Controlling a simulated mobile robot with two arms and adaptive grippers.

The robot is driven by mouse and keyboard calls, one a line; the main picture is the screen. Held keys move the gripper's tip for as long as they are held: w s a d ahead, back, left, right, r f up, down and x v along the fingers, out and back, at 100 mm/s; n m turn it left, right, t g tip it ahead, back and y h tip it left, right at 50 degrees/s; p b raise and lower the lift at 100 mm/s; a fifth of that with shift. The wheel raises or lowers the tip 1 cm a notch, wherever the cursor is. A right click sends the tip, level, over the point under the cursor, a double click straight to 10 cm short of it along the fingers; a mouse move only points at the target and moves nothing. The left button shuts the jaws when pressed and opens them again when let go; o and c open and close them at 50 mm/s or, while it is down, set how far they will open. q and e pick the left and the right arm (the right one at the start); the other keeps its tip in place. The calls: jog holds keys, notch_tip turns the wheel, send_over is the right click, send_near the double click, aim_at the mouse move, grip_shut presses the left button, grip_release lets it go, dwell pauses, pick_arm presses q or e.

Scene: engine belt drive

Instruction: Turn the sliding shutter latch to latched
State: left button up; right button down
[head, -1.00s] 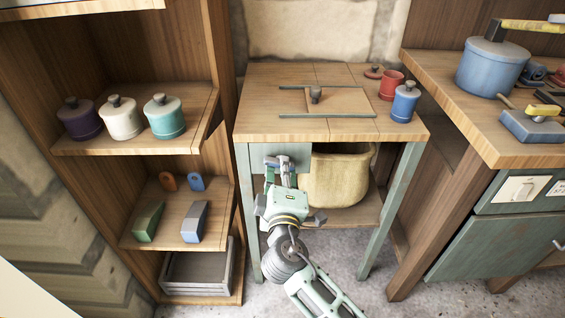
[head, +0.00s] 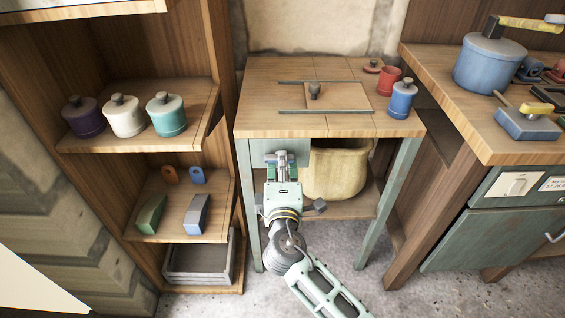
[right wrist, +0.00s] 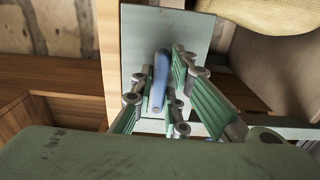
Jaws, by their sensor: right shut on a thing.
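The latch's blue handle (right wrist: 161,78) stands out from a grey-green plate (right wrist: 138,35) in the right wrist view. The plate also shows in the head view (head: 297,147), under the front edge of the small table's top. My right gripper (head: 284,161) is at the plate, shut on the handle, with a green finger on each side of it. In the head view the fingers largely hide the handle. The sliding shutter (head: 338,97), a square wooden panel with a dark knob, lies between two rails on the tabletop. My left gripper is out of view.
A tan basket (head: 336,172) sits under the table, close to the right of my gripper. A red cup (head: 388,79) and a blue canister (head: 402,99) stand on the tabletop's right side. Shelves with canisters (head: 166,115) rise at left, a workbench (head: 470,130) at right.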

jog(key=shift+w+r, duration=0.1)
jog(key=shift+r, duration=0.1)
jog(key=c, duration=1.7)
grip_release()
jog(key=shift+f, duration=0.15)
jog(key=shift+c, duration=0.2)
jog(key=s, duration=1.2)
